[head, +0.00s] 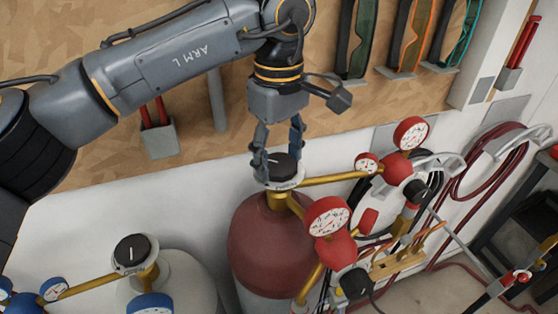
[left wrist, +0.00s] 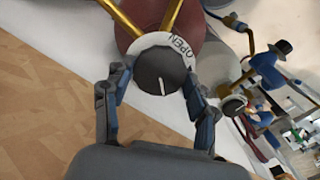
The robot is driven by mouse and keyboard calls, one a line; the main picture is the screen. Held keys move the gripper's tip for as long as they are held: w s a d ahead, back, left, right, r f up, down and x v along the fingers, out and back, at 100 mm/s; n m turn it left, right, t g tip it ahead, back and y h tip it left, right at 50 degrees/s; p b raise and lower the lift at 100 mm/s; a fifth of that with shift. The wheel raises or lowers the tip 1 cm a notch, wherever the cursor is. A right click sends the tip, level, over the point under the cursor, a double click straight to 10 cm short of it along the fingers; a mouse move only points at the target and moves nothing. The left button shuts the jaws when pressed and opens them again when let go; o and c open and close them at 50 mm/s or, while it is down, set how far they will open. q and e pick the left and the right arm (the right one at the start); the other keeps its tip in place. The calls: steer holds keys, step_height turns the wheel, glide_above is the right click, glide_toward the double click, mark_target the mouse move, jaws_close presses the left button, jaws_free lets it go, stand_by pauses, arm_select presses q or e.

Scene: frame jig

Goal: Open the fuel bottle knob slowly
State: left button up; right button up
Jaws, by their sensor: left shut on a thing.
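The fuel bottle (head: 268,245) is a dark red cylinder standing at the middle bottom of the head view. Its black round knob (head: 284,166) sits on top, above a white ring and brass pipework. In the left wrist view the knob (left wrist: 158,68) is in the centre, with a white pointer line at its lower edge. The white ring (left wrist: 181,46) around it reads "OPEN" at the upper right, away from the pointer. My left gripper (head: 279,163) reaches down from above and is shut on the knob, one finger on each side. My right gripper is not in view.
Red-rimmed gauges (head: 327,215) and brass pipes stand close to the right of the bottle. A grey-white bottle (head: 185,285) with its own black knob (head: 132,254) and blue gauges is at lower left. Goggles (head: 414,35) hang on the board behind; a coiled red hose (head: 478,165) hangs right.

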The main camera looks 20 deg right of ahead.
arm_select(q)
steer(key=n+b, duration=0.2)
steer(key=n, duration=0.4)
steer(key=shift+f+n, duration=0.1)
steer(key=shift+n, duration=0.2)
steer(key=n+b, duration=0.2)
steer(key=n, duration=0.4)
steer(key=n+b, duration=0.1)
steer(key=n, duration=0.3)
steer(key=n+b, duration=0.1)
steer(key=n, duration=0.2)
steer(key=shift+n, duration=0.3)
steer(key=n+b, duration=0.2)
steer(key=n, duration=0.4)
steer(key=shift+n, duration=0.3)
steer(key=o, duration=1.1)
steer(key=shift+o, duration=0.2)
